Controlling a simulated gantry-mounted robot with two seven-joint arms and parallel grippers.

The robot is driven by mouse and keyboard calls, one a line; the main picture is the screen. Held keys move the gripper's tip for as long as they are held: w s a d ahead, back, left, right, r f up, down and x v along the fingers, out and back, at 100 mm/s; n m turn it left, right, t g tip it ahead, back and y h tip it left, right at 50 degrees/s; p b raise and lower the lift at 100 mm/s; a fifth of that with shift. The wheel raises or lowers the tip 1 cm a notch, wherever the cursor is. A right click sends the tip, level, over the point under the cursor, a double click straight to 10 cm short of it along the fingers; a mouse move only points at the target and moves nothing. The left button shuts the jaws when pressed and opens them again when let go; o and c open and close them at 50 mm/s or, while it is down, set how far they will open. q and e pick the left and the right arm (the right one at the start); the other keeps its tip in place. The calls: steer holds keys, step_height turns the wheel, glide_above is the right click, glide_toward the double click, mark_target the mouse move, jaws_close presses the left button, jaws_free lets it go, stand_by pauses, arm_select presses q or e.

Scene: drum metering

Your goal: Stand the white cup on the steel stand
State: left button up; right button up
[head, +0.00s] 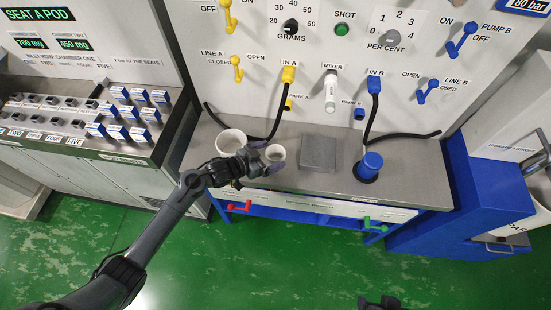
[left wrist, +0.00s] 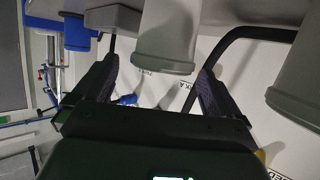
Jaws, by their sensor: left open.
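The white cup (head: 276,152) stands on the grey bench top, just left of the steel stand. In the left wrist view the white cup (left wrist: 168,36) shows between my two dark fingers, with a gap on each side. My left gripper (head: 262,159) is open around it; the fingertips also show in the left wrist view (left wrist: 157,70). The steel stand (head: 318,153) is a low grey block with an empty top. A dark part, perhaps my right gripper (head: 380,303), shows at the bottom edge; its jaws cannot be made out.
A larger white container (head: 229,139) stands close left of the cup, behind my wrist. A blue-topped container (head: 370,164) stands right of the stand. Black hoses (head: 376,112) hang from the panel to the bench. Red (head: 240,206) and green (head: 374,225) handles line the bench front.

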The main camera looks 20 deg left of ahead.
mark_target(282, 151)
arm_select(q)
steer(key=shift+b+x, duration=0.5)
steer(key=shift+x, duration=2.1)
steer(key=shift+a+f, duration=0.1)
steer(key=shift+f, duration=0.1)
steer(key=c, duration=1.2)
